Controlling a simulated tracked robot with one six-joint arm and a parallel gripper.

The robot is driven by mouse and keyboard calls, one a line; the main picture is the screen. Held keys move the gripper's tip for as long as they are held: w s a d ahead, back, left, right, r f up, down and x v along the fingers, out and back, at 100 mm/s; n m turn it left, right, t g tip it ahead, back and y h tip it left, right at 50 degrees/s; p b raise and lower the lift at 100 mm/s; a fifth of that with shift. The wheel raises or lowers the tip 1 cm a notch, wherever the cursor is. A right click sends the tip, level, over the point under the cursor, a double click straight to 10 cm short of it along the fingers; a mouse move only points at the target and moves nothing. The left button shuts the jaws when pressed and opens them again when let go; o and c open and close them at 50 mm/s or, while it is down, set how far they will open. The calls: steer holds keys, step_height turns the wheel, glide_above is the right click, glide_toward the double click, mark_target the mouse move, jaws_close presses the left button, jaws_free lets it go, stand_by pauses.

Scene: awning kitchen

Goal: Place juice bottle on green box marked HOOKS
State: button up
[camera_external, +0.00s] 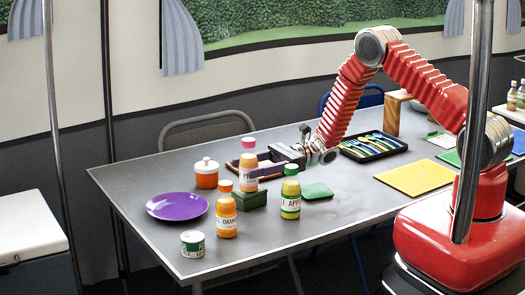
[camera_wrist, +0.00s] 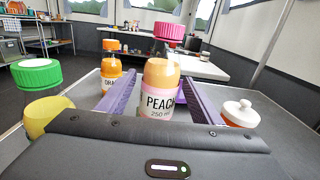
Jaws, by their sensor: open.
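The peach juice bottle (camera_external: 249,174) has a pink cap and a "PEACH" label in the wrist view (camera_wrist: 160,100). It stands upright, apparently on top of the green box (camera_external: 252,201); any HOOKS marking is not readable. My gripper (camera_external: 252,166) is open, with its purple fingers on either side of the peach bottle; the fingers show in the wrist view (camera_wrist: 160,98) with gaps beside the bottle. The orange juice bottle (camera_external: 227,217) stands left of the box. The apple juice bottle (camera_external: 291,201), green-capped, stands to its right.
A purple plate (camera_external: 177,207), an orange pot with a white lid (camera_external: 207,173) and a green-labelled can (camera_external: 193,244) are on the left of the table.

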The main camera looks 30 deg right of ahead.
steer(key=d, duration=1.1)
steer(key=shift+d, duration=0.25)
stand_by(0.3)
steer(key=s+d+r+n+g+h, duration=0.1)
steer(key=s+d+r+n+h, duration=0.3)
steer(key=s+r, duration=0.35)
steer(key=s+d+r+n+g+h, duration=0.1)
steer(key=s+r+n+g+h, duration=0.1)
steer(key=s+r+n+h, duration=0.35)
steer(key=s+d+r+n+t+h, duration=0.4)
steer(key=s+d+r, duration=0.2)
steer(key=d, duration=0.3)
steer(key=s+d+r+n+t+h, duration=0.4)
steer(key=s+d+r, duration=0.1)
steer(key=s+d, duration=0.3)
steer(key=shift+d+r+t, duration=0.3)
steer(key=shift+d+r, duration=0.05)
steer(key=shift+d, duration=0.4)
